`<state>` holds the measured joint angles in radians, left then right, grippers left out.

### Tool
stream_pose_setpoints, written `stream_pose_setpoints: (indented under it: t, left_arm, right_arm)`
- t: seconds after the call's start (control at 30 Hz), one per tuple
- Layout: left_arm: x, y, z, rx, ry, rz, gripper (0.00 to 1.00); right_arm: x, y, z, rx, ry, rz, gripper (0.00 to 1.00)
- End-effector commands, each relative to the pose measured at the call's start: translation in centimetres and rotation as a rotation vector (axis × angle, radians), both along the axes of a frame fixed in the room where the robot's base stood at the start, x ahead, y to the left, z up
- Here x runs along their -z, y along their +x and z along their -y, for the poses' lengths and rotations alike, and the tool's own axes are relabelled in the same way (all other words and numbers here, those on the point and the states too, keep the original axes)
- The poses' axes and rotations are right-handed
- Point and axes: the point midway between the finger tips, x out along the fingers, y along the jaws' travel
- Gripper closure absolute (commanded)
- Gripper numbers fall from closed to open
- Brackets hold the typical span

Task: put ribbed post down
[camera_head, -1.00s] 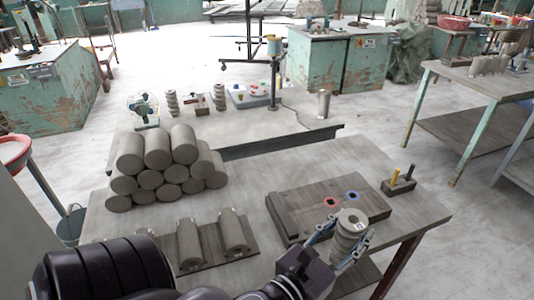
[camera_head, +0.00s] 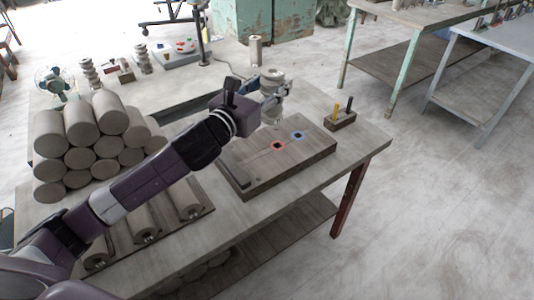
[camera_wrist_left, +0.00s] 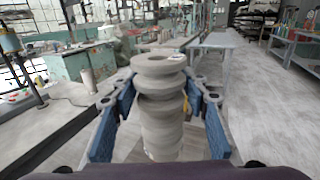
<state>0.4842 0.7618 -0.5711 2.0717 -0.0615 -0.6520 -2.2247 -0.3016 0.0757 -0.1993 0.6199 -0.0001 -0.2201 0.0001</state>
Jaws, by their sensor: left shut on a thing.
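The ribbed post (camera_head: 271,97) is a grey clay cylinder with bulging rings. My left gripper (camera_head: 268,100) is shut on it and holds it upright above the far edge of a dark wooden board. In the left wrist view the ribbed post (camera_wrist_left: 160,105) stands between the two blue finger pads, its hollow top facing up. The board (camera_head: 240,180) lies on the near table and bears a red-ringed square hole (camera_head: 278,146) and a blue-ringed one (camera_head: 298,135). The post's lower end is partly hidden by the gripper. My right gripper is not in view.
A stack of clay cylinders (camera_head: 90,145) sits on the table's left, with more cylinders (camera_head: 186,200) on a low board in front. A small block with yellow and black pegs (camera_head: 340,120) stands right of the wooden board. Other ribbed posts (camera_head: 90,73) stand on the back table.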

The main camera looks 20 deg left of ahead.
Motion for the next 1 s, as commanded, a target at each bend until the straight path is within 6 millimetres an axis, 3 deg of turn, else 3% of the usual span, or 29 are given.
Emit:
stream_pose_setpoints:
  t: [0.03,0.2,0.37,0.47,0.8,1.0]
  left_arm:
    - [-1.5,0.9,-0.5,0.001,0.003,0.014,1.00]
    - [-4.0,2.5,-1.7,0.004,-0.001,0.013,1.00]
    - [-4.5,3.0,-2.1,0.006,-0.007,0.010,1.00]
    - [-3.1,3.1,-2.1,0.006,-0.010,0.005,1.00]
    - [5.2,3.0,-2.1,0.006,-0.014,0.002,1.00]
    - [9.2,3.0,-2.1,0.006,-0.011,0.006,1.00]
  right_arm:
    - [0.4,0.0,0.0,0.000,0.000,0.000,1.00]
    - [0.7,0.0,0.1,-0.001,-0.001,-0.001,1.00]
    - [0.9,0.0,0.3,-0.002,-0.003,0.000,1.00]
    - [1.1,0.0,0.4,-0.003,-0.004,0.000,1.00]
    - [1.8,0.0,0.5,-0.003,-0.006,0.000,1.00]
    - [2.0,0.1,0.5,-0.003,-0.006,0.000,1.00]
